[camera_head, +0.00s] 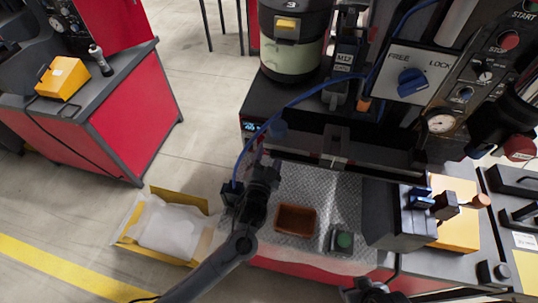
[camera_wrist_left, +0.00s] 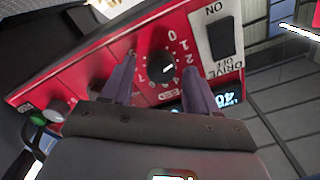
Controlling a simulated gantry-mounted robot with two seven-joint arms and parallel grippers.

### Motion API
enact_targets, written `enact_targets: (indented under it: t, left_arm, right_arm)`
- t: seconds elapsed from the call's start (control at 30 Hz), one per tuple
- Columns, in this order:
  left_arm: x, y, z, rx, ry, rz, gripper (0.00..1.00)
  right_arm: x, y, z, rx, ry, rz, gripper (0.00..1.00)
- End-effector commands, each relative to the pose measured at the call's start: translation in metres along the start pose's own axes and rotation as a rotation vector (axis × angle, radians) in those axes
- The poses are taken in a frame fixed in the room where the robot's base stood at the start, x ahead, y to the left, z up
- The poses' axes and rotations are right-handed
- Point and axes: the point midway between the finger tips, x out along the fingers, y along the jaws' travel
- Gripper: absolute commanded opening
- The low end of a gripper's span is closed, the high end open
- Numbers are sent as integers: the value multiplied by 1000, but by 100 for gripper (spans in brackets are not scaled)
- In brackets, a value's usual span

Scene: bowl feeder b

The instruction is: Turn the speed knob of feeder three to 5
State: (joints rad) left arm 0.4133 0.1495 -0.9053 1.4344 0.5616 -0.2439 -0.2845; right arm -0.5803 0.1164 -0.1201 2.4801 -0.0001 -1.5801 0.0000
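The speed knob (camera_wrist_left: 160,64), black with a white pointer mark, sits on a red control panel (camera_wrist_left: 80,68) in the left wrist view. Numbers ring it, upside down here; the pointer slants to the lower right, and I cannot read its value surely. My left gripper (camera_wrist_left: 159,66) has its two fingers apart, one on each side of the knob. I cannot tell whether they touch it. In the head view, my left wrist (camera_head: 262,180) is at the left end of the machine, and the knob is hidden. The feeder bowl marked 3 (camera_head: 290,38) stands behind.
An ON/OFF drive switch (camera_wrist_left: 220,35) and a lit display (camera_wrist_left: 228,98) lie right of the knob. A blue hose (camera_head: 300,98) runs close to my left wrist.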

Motion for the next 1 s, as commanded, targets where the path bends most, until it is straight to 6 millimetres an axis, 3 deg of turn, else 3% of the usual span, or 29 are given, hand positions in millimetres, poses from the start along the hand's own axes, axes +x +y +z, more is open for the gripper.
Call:
enact_targets:
  t: [0.27, 0.43, 1.0]
  left_arm:
    - [-1, 0, 0, -1, 1, 0, 60]
    - [-11, 0, 0, -1, 0, 1, 60]
    - [-97, 0, 0, -1, -1, 0, 60]
  right_arm:
    - [0, 2, 0, -8, -1, 6, 43]
    - [-2, 2, 0, -8, -1, 6, 43]
    - [-10, 0, -3, 0, 0, 0, 43]
